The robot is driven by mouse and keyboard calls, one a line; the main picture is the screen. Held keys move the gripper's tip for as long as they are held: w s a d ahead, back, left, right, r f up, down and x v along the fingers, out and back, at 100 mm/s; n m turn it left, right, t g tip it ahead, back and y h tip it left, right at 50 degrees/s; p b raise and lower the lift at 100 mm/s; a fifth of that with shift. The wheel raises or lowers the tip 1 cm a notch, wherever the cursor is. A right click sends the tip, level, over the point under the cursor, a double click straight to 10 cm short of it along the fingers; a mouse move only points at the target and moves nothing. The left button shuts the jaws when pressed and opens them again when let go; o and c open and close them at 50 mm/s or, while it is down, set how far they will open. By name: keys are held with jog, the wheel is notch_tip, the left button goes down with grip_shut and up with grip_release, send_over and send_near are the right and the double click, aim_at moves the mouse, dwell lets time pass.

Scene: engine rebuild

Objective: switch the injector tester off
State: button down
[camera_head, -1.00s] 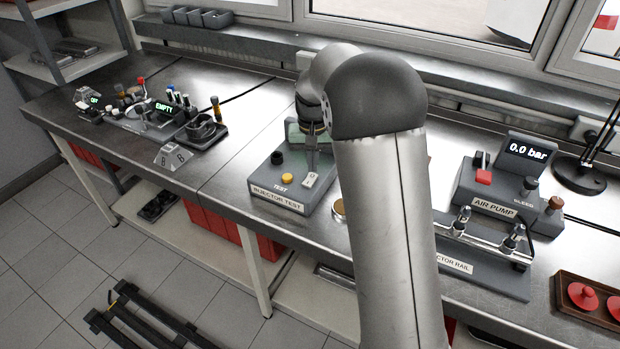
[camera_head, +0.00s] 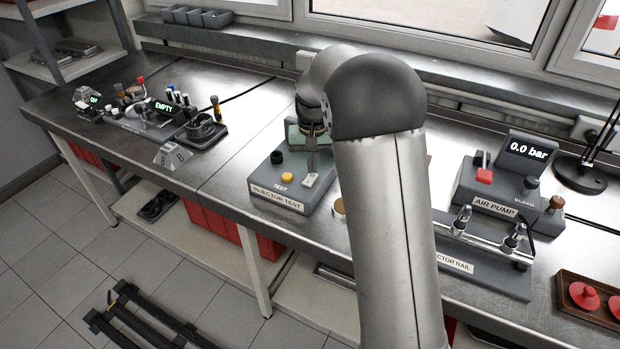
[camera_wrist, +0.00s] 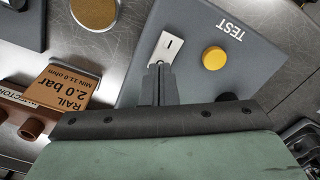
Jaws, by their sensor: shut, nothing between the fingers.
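The injector tester (camera_head: 276,198) is a grey box on the bench, labelled INJECTOR TEST. It has a yellow button (camera_head: 287,177), a black knob (camera_head: 277,157) and a white switch (camera_head: 312,180) on top. In the wrist view the switch (camera_wrist: 174,47) shows as a pale plate beside the yellow button (camera_wrist: 214,58). My gripper (camera_head: 312,170) is shut and empty, its fingertips at the near edge of the switch in the wrist view (camera_wrist: 159,70). I cannot tell whether they touch it. The tester's upright rear panel is partly hidden by my arm.
The air pump (camera_head: 494,200) reads 0.0 bar, right of my arm. The injector rail (camera_head: 490,262) lies in front of it. A tray with red caps (camera_head: 570,308) sits at far right. A tool cluster with a display reading EMPTY (camera_head: 164,106) stands to the left.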

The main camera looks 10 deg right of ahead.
jog(key=shift+f+b, duration=0.35)
jog(key=shift+f, duration=0.2)
jog(key=shift+r+p, duration=2.55)
jog(key=shift+r, duration=1.05)
jog(key=s+r+n+t, duration=0.1)
jog(key=s+n, duration=0.1)
jog(key=s, duration=3)
jog(key=shift+s+r, duration=0.2)
jog(key=shift+r, duration=0.1)
